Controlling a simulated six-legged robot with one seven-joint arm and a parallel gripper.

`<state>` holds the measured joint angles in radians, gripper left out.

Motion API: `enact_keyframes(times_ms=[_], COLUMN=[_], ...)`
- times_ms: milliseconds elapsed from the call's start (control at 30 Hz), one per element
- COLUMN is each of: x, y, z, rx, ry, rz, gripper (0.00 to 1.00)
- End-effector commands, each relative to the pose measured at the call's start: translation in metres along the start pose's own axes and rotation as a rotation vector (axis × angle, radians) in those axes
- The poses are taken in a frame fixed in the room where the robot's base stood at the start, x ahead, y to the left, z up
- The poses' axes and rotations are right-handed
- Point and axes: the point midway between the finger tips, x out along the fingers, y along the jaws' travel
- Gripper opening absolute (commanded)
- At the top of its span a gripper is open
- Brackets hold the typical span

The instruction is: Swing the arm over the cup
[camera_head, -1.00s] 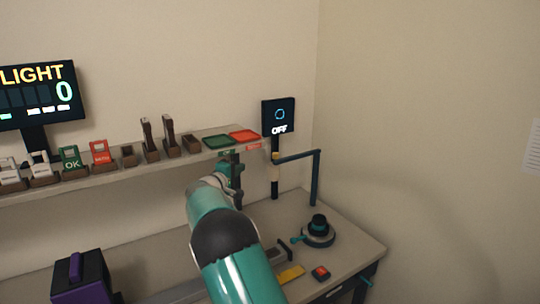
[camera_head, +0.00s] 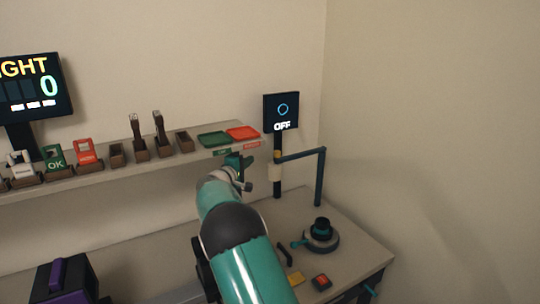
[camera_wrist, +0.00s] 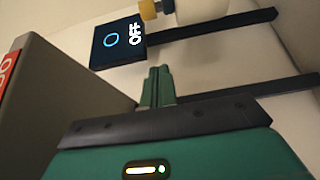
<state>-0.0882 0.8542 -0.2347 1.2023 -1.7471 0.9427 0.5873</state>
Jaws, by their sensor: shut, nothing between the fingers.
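A dark teal swing arm (camera_head: 321,178) reaches right from an upright post (camera_head: 277,184) and bends down at its outer end. A black-topped round piece, seemingly the cup (camera_head: 321,232), sits on a grey base with a teal side handle. The arm's lower end shows just above the cup in the picture; I cannot tell whether it is over it or behind it. My gripper (camera_head: 247,170) is left of the post, near the shelf end. In the wrist view my gripper (camera_wrist: 157,85) has its green fingers together and empty, below the post's yellow band (camera_wrist: 149,9).
A small screen (camera_head: 281,112) reading OFF tops the post. The shelf (camera_head: 110,168) holds green (camera_head: 214,139) and red (camera_head: 243,133) trays and several small holders. A red-topped button block (camera_head: 321,282) and a purple case (camera_head: 62,280) are on the bench.

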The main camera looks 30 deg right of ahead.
Motion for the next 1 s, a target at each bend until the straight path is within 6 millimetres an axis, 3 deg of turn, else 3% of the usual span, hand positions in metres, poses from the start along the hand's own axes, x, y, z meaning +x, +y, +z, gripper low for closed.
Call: enact_keyframes(times_ms=[267, 700, 1000], x=[0.008, 0.079, 0.102], y=[-0.001, -0.002, -0.002], z=[-0.001, -0.001, -0.001], rx=[0.0, 0.001, 0.001], ry=[0.001, 0.0, 0.001], rz=[-0.001, -0.001, -0.001], gripper=[0.0, 0.0, 0.0])
